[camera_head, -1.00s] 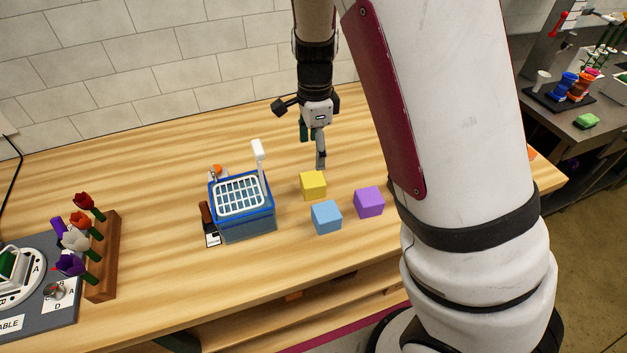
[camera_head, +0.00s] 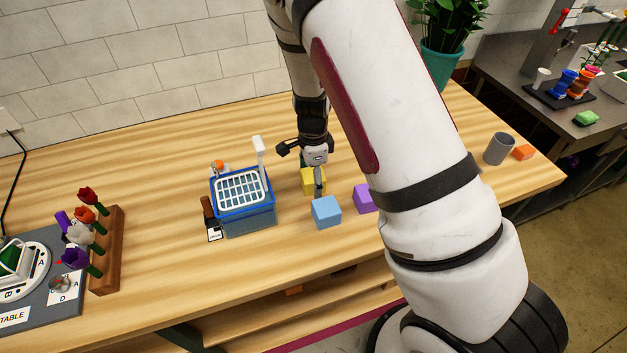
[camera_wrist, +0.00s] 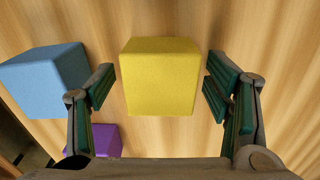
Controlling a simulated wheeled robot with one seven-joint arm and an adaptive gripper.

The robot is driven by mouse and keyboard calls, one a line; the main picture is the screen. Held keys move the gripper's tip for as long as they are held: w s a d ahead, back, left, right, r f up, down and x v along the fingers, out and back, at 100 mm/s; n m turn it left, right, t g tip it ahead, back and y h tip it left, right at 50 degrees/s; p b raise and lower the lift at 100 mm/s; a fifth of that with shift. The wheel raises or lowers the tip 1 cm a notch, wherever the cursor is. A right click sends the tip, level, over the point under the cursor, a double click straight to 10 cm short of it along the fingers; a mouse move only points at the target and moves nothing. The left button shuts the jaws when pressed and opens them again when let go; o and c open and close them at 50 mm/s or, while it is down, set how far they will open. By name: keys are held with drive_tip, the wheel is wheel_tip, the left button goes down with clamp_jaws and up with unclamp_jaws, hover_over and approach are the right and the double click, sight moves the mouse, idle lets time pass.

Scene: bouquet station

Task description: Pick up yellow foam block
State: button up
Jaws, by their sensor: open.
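The yellow foam block (camera_head: 308,186) sits on the wooden table, right of the blue basket. In the head view my gripper (camera_head: 317,182) is low at the block and hides part of it. In the wrist view the yellow block (camera_wrist: 160,77) lies ahead, between the lines of the two open fingers (camera_wrist: 160,92). Bare table shows between the block and each finger, and nothing is held.
A blue block (camera_head: 326,212) and a purple block (camera_head: 364,198) stand close by. The blue basket (camera_head: 248,222) with a white grid is to the left.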

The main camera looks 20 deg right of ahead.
drive_tip(key=shift+f, duration=0.1)
drive_tip(key=shift+c, duration=0.3)
drive_tip(key=c, duration=0.8)
